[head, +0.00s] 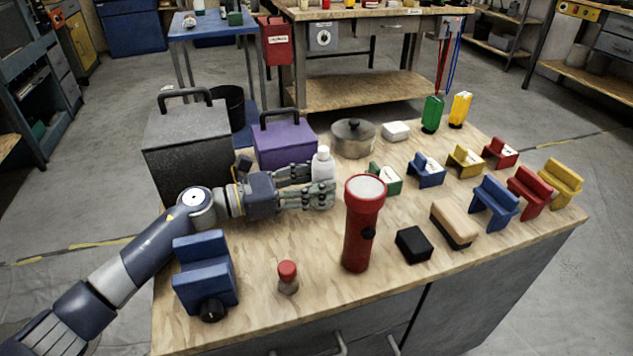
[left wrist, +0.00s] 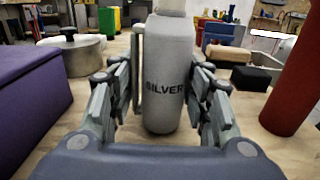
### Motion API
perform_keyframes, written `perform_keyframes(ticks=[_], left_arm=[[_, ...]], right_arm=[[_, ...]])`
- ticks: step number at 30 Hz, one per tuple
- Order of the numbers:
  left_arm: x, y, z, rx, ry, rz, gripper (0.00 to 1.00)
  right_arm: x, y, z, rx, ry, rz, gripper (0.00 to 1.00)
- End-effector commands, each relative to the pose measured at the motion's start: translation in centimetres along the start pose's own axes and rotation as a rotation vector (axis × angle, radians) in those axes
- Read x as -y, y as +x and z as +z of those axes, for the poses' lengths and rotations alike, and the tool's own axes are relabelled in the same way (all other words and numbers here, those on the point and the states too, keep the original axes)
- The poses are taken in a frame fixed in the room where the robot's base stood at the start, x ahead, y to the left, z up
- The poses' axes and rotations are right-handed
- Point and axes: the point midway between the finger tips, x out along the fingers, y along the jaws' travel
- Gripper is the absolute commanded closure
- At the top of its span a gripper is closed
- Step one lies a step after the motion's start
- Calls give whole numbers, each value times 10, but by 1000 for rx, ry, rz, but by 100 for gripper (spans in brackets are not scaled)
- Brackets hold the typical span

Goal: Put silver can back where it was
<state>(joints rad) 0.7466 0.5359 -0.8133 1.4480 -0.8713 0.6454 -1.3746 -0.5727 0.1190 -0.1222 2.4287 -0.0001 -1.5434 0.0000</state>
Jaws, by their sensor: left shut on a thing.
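The silver can (head: 322,164), a pale grey bottle-shaped can with a white top, stands upright near the middle of the bench. In the left wrist view the can (left wrist: 167,62) fills the centre, with the word SILVER on its front. My left gripper (head: 318,184) is shut on it, with fingers on both sides of its body. The gripper's fingers also show in the left wrist view (left wrist: 166,92). I cannot tell whether the can's base touches the bench. My right gripper is not in view.
A red flashlight (head: 362,235) stands right in front of the gripper. A purple box (head: 284,147) and a lidded pot (head: 353,137) stand behind. Several coloured blocks, including a blue one (head: 494,203), fill the right side. A red-capped shaker (head: 288,277) stands at the front.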

Motion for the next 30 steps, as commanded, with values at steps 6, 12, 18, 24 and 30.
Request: perform_keyframes(ticks=[6, 12, 18, 24, 30], left_arm=[[0, 0, -3, 0, 1, 0, 43], [0, 0, -3, 0, 0, 0, 35], [0, 0, -2, 0, 0, 0, 35], [-1, -16, -1, -1, -1, 3, 35], [-1, -61, -1, -2, 0, 3, 35]], right_arm=[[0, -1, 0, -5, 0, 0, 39], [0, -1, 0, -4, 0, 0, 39], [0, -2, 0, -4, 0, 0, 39], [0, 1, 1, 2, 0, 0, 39], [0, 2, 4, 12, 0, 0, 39]])
